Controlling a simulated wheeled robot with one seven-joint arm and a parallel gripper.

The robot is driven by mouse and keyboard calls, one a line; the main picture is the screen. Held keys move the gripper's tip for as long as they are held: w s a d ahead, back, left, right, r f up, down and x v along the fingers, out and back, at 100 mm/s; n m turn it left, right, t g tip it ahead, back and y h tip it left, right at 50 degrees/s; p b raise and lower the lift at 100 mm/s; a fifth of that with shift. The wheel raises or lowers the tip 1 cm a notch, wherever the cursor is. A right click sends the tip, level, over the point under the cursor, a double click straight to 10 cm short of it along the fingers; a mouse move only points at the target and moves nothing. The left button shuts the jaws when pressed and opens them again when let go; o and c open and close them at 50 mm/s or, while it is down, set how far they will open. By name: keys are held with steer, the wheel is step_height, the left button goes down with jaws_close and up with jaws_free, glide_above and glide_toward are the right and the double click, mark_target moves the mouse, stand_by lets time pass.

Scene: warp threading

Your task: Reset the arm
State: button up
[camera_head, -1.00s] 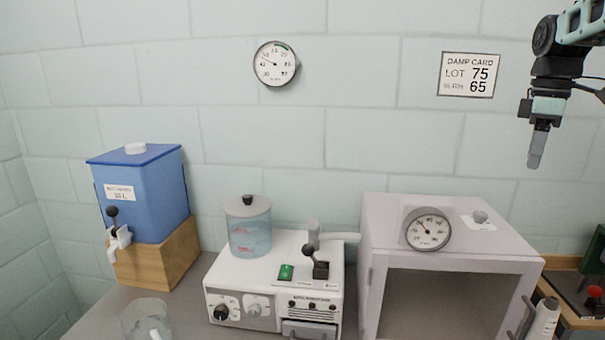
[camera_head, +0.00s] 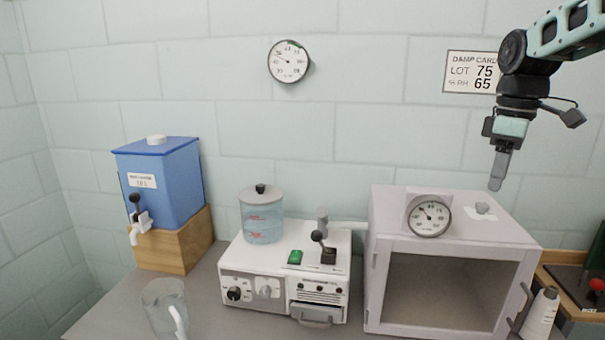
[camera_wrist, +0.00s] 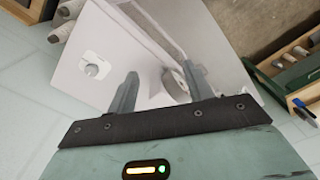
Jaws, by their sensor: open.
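My gripper (camera_head: 498,182) hangs from the arm at the upper right of the head view, pointing down. It is in the air above the right part of the white cabinet (camera_head: 376,260) and in front of the wall. In the wrist view my gripper (camera_wrist: 158,82) shows two grey fingers spread apart with nothing between them. In the head view this gauge (camera_head: 429,216) stands on the cabinet's front top edge.
A white machine (camera_head: 270,258) with a lidded water jar (camera_head: 262,218) stands left of the cabinet. A blue water tank (camera_head: 165,190) sits on a wooden block (camera_head: 180,245). A clear jug (camera_head: 165,305) is in front. A damp card (camera_head: 470,72) hangs behind the arm.

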steer(key=s+a+f+b, duration=0.1)
steer(key=s+a+f, duration=0.25)
steer(key=a, duration=0.35)
steer(key=s+a+f, duration=0.3)
steer(key=s+a, duration=0.1)
steer(key=a, duration=0.3)
steer(key=s+a+f+b, duration=0.1)
steer(key=s+a+f, duration=0.2)
steer(key=a, duration=0.4)
steer(key=s+a+f, duration=0.2)
steer(key=s+f, duration=0.2)
steer(key=s, duration=0.4)
steer(key=s+a+f+b, duration=0.1)
steer(key=s+a+f, duration=0.2)
steer(key=s+f, duration=0.2)
steer(key=s, duration=0.3)
steer(key=shift+s+a+m, duration=0.25)
steer(key=shift+s+m, duration=0.1)
steer(key=shift+m, duration=0.05)
